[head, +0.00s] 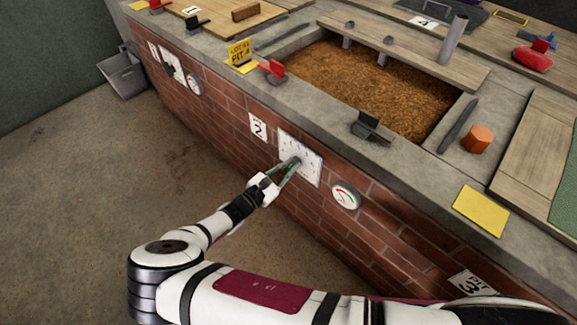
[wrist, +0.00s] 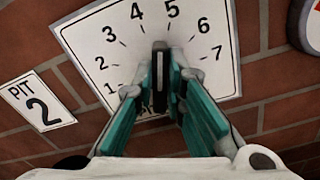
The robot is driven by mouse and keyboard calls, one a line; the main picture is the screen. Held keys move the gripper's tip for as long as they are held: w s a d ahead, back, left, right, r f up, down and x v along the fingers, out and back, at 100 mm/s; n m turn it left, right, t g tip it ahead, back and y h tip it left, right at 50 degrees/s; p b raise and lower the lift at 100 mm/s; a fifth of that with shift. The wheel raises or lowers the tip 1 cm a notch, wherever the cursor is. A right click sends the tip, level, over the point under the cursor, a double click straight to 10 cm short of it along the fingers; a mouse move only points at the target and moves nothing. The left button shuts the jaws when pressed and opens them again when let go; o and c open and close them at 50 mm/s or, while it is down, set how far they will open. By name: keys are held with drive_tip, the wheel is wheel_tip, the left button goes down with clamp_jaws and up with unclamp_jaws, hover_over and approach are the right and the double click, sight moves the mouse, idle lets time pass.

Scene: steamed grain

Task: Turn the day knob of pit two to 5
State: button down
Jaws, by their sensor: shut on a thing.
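The white day dial (head: 311,170) of pit two is on the brick wall, right of the "PIT 2" sign (head: 258,127). In the wrist view the dial (wrist: 215,22) shows numbers 1 to 7 in an arc. Its dark knob (wrist: 158,72) stands near upright in the picture, its upper end between the 4 and 5 marks; the exact reading is unclear. My gripper (head: 293,164) reaches the dial from the front. In the wrist view its teal fingers (wrist: 163,85) are shut on the knob, one on each side. The fingers hide the lower dial.
A round gauge (head: 346,194) is on the wall right of the dial. Above, the concrete ledge holds a black clip-like piece (head: 371,127), a yellow card (head: 481,210) and an orange block (head: 478,139). The grain pit (head: 375,85) lies behind.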

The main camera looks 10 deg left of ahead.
drive_tip(key=shift+m, duration=0.9)
drive_tip(key=shift+d, duration=0.1)
drive_tip(key=shift+s, duration=0.1)
drive_tip(key=c, duration=1.6)
unclamp_jaws()
drive_tip(key=shift+c, duration=0.2)
drive_tip(key=v, duration=1.2)
drive_tip(key=shift+f, duration=0.1)
